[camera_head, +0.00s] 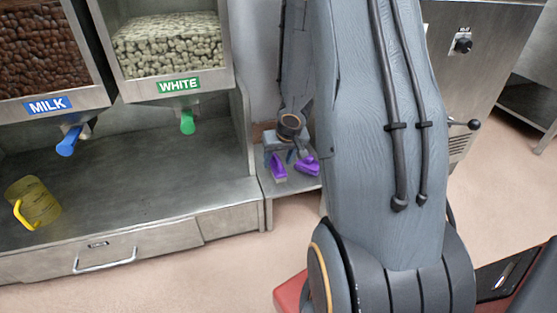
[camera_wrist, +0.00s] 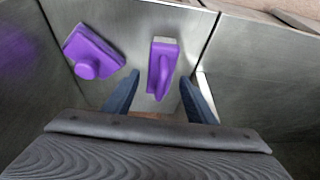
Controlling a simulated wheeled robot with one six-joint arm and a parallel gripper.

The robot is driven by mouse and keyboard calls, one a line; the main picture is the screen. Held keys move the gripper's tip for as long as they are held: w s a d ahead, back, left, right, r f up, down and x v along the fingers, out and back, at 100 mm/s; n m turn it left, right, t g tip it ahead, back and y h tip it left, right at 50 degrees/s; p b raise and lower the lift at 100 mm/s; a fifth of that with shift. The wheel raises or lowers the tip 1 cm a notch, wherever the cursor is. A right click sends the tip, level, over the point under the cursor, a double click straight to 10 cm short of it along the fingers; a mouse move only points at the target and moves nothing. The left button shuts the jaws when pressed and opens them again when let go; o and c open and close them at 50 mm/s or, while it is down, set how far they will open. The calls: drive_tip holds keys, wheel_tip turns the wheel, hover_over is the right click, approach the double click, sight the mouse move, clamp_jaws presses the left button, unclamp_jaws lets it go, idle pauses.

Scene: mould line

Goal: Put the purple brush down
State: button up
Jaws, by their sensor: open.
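The purple brush (camera_wrist: 162,66) lies on a metal shelf, with a pale strip along its far end. In the wrist view it is between and just beyond the fingertips of my gripper (camera_wrist: 160,84), which is open. Gaps show on both sides of the brush, and it appears to rest on the shelf. In the head view the brush (camera_head: 279,168) lies at the shelf's left, below my wrist. A second purple tool with a round knob (camera_wrist: 93,52) lies beside it, apart from it; it also shows in the head view (camera_head: 308,165).
The small metal shelf (camera_head: 290,186) adjoins a steel counter (camera_head: 150,185). A yellow jug (camera_head: 34,202) stands on the counter's left, under the MILK and WHITE dispensers (camera_head: 172,45). A panel seam and wall run close to the brush's right in the wrist view.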

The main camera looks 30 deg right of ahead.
drive_tip(key=p+v, duration=0.9)
drive_tip(key=v, duration=0.2)
drive_tip(key=shift+r+p, duration=0.35)
drive_tip(key=s+a+r+n, duration=0.2)
drive_tip(key=a+r, duration=0.5)
drive_tip(key=a, duration=0.4)
drive_tip(key=s+a+r+n, duration=0.2)
drive_tip(key=a+r, duration=0.4)
drive_tip(key=a, duration=0.5)
drive_tip(key=s+a+r+n+g+y, duration=0.1)
drive_tip(key=s+a+r+n+g, duration=0.1)
drive_tip(key=s+a, duration=0.7)
drive_tip(key=s+a+r+n+g+y, duration=0.1)
drive_tip(key=s+a+r+n, duration=0.3)
drive_tip(key=s+a, duration=0.5)
drive_tip(key=s+r+g, duration=0.1)
drive_tip(key=s+r, duration=0.1)
drive_tip(key=s, duration=0.4)
drive_tip(key=shift+r+g, duration=0.25)
drive_tip(key=shift+g, duration=0.05)
